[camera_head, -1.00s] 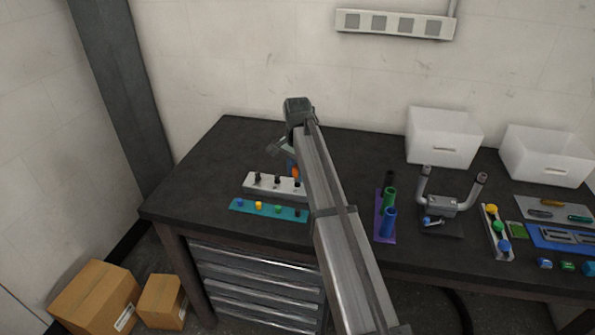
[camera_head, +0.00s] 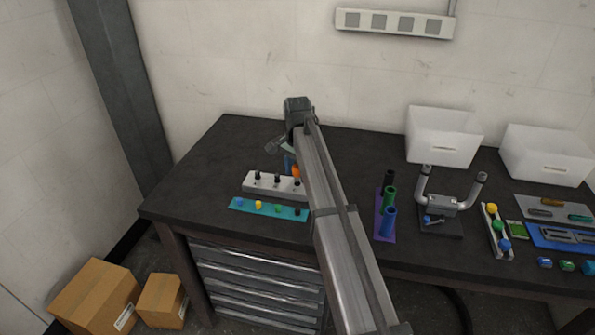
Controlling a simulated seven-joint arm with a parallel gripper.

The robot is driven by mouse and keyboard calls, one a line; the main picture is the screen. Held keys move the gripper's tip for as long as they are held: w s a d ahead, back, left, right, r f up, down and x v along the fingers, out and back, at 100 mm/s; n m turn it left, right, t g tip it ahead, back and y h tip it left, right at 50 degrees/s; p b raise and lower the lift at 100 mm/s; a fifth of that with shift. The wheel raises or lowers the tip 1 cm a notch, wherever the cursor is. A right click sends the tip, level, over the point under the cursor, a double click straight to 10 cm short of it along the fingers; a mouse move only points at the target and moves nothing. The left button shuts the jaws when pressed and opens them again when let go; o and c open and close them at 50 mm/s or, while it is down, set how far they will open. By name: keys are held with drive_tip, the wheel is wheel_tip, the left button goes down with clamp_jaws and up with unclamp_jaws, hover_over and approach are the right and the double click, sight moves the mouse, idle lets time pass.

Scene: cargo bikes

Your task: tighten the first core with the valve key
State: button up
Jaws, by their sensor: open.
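A pale block (camera_head: 262,188) on the left of the bench carries a row of dark upright valve cores (camera_head: 257,176); my arm hides its right end. A teal strip (camera_head: 270,209) with small coloured caps lies in front of it. My gripper (camera_head: 281,149) is open, above and behind the block, partly hidden by my arm. Just below it, an orange piece (camera_head: 296,171) and a blue piece (camera_head: 288,163) show beside my arm. They may be the valve key, but I cannot tell. No contact between my gripper and a core can be made out.
To the right stand a purple rack (camera_head: 378,223) with black, green and blue cylinders, a grey two-armed stand (camera_head: 441,205), trays of small parts (camera_head: 565,237) and white bins (camera_head: 443,137). The bench (camera_head: 210,165) is clear at its left end.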

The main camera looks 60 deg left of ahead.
drive_tip(key=n, duration=1.2)
drive_tip(key=shift+c, duration=0.3)
clamp_jaws()
drive_tip(key=m, duration=1.2)
idle(0.3)
idle(0.4)
